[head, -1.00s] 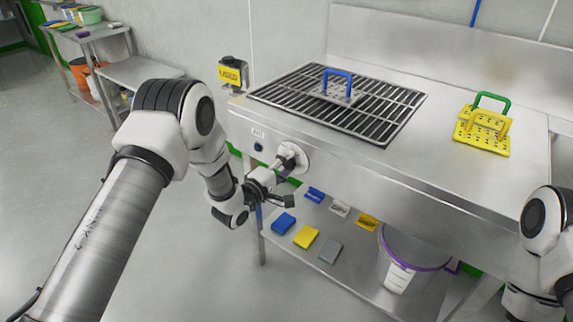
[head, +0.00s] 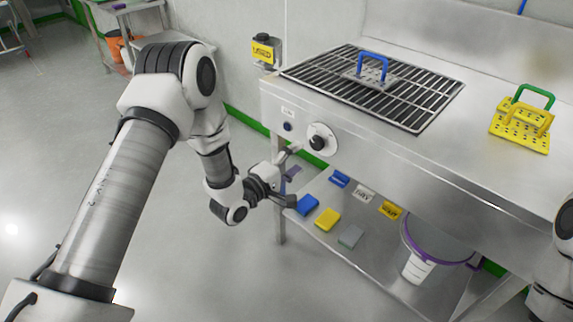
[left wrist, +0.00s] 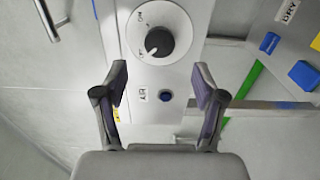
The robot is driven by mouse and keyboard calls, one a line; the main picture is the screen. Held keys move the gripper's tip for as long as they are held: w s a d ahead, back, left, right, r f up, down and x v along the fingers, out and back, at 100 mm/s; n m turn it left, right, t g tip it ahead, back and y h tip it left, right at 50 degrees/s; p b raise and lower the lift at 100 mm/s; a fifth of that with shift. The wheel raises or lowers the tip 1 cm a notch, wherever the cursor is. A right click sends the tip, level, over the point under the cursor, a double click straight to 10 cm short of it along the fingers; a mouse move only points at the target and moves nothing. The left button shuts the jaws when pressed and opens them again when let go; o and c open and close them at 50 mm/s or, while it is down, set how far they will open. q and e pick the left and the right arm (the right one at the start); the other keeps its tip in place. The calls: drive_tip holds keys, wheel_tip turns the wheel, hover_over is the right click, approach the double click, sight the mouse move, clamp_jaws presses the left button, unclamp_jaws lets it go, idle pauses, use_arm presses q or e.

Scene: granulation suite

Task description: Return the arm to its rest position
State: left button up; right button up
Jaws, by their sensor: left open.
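My left gripper (head: 292,176) is open and empty, in front of the steel bench's front panel and below the round control dial (head: 318,140). It is apart from the dial. In the left wrist view the two open fingers (left wrist: 160,95) show with nothing between them but the panel behind. The white dial with its black knob (left wrist: 158,40) sits beyond the fingertips, and a small blue button (left wrist: 165,95) beside an "AIR" label shows between the fingers. My right arm shows only in part at the right edge of the head view; its gripper is not seen.
The steel bench (head: 460,160) carries a grate (head: 340,75) with a blue-handled block (head: 372,68) and yellow perforated plates (head: 520,125). The lower shelf (head: 375,262) holds coloured pads and a purple-rimmed bucket (head: 420,268). A yellow-labelled box (head: 264,50) stands at the corner.

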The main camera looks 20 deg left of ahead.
use_arm(q)
drive_tip(key=v, duration=0.4)
drive_tip(key=s+d+f+m+g+y+p, duration=0.1)
drive_tip(key=s+d+f+g+p, duration=0.15)
drive_tip(key=s+p, duration=0.25)
drive_tip(key=s+d+f+m+g+p, duration=0.1)
drive_tip(key=s+d+f+g+p, duration=0.15)
drive_tip(key=s+p, duration=0.25)
drive_tip(key=s+a+f+m+g+y, duration=0.1)
drive_tip(key=s+m+g, duration=0.3)
drive_tip(key=s, duration=0.4)
drive_tip(key=s+a+f+m+g+y, duration=0.2)
drive_tip(key=s+f+m+g, duration=0.1)
drive_tip(key=s, duration=0.5)
drive_tip(key=s+a+f+m+g+y+p, duration=0.1)
drive_tip(key=s+a+f+m+g+y, duration=0.1)
drive_tip(key=s+f+m+g, duration=0.2)
drive_tip(key=s+g, duration=0.1)
drive_tip(key=s, duration=0.2)
drive_tip(key=shift+s+m, duration=0.3)
drive_tip(key=shift+s, duration=0.1)
